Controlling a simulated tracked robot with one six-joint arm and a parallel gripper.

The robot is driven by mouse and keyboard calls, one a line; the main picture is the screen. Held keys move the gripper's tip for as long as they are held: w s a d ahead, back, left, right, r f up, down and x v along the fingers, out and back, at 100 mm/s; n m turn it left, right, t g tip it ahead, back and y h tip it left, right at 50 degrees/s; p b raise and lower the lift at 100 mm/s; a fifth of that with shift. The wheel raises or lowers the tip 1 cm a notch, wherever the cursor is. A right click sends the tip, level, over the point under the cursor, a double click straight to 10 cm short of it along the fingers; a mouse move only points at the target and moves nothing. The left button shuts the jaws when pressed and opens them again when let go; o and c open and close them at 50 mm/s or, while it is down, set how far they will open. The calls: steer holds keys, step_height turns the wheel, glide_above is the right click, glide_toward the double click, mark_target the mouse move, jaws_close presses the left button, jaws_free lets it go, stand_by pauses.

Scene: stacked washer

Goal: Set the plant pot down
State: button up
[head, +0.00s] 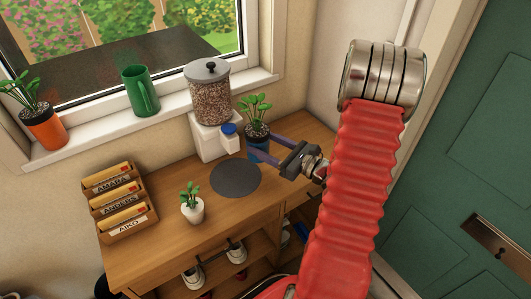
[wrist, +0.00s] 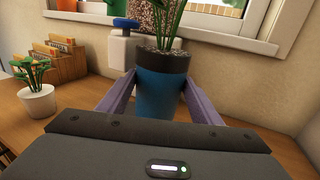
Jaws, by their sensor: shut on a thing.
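A blue plant pot (wrist: 161,95) with a dark rim and a leafy green plant stands upright between the fingers of my gripper (wrist: 161,88) in the wrist view. My gripper is shut on it. In the head view the pot (head: 257,132) is at the back of the wooden cabinet top, right of the white dispenser base; my gripper (head: 262,146) reaches it from the right. The pot's bottom is hidden, so I cannot tell whether it touches the wood. A dark round mat (head: 235,179) lies bare, in front and left of the pot.
A small white pot (head: 192,212) with a plant stands left of the mat. A wooden letter rack (head: 125,222) is further left. A bean dispenser (head: 208,95) stands behind the mat.

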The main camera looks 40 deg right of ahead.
step_height(320, 180, up, 11)
steer(key=shift+f, duration=0.1)
stand_by(0.4)
steer(key=shift+s, duration=0.15)
stand_by(0.5)
